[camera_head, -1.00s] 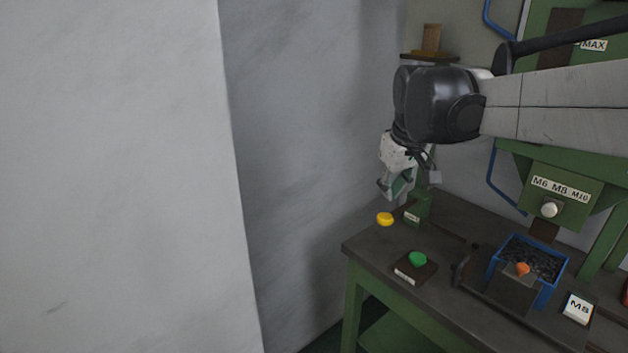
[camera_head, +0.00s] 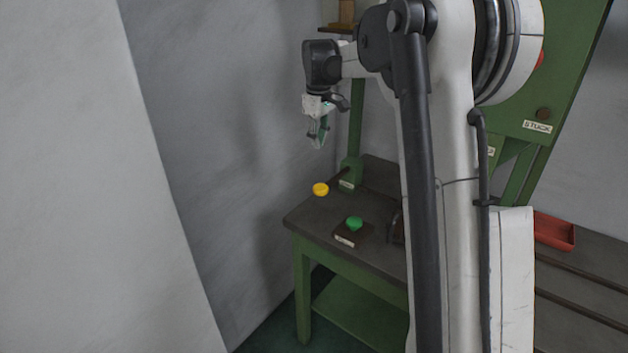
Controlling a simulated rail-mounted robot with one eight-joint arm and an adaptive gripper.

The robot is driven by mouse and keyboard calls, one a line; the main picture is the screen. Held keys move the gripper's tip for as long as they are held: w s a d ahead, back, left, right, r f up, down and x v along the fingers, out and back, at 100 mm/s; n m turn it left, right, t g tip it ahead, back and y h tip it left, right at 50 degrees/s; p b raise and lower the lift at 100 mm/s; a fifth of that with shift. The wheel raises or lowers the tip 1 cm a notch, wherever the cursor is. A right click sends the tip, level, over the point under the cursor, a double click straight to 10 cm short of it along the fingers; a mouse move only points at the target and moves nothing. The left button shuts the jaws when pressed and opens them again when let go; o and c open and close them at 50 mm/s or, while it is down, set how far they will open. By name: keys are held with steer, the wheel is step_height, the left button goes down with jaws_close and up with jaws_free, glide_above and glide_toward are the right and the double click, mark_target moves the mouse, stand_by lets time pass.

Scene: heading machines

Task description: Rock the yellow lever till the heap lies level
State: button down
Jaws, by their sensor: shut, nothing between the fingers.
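The yellow knob of the lever (camera_head: 320,189) stands out at the left end of the bench, beside a green post (camera_head: 355,135). My gripper (camera_head: 317,145) hangs above the knob, pointing down, shut and empty. There is a gap between the fingertips and the knob. The heap is not in view; my own arm covers the middle of the bench where a bin could stand.
A green button (camera_head: 354,223) on a dark labelled base sits on the bench top (camera_head: 310,215), in front of the post. A red tray (camera_head: 554,231) lies to the right. A green machine panel marked STUCK (camera_head: 560,95) rises behind. A grey wall (camera_head: 215,120) stands close on the left.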

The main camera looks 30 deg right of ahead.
mark_target(320, 187)
steer(key=shift+n+g, duration=0.3)
steer(key=w+d+f, duration=0.1)
steer(key=w+f, duration=0.1)
steer(key=shift+w+d+f, duration=0.2)
steer(key=shift+w+d, duration=0.2)
step_height(320, 187, down, 14)
steer(key=shift+d+p, duration=0.1)
steer(key=shift+p, duration=0.75)
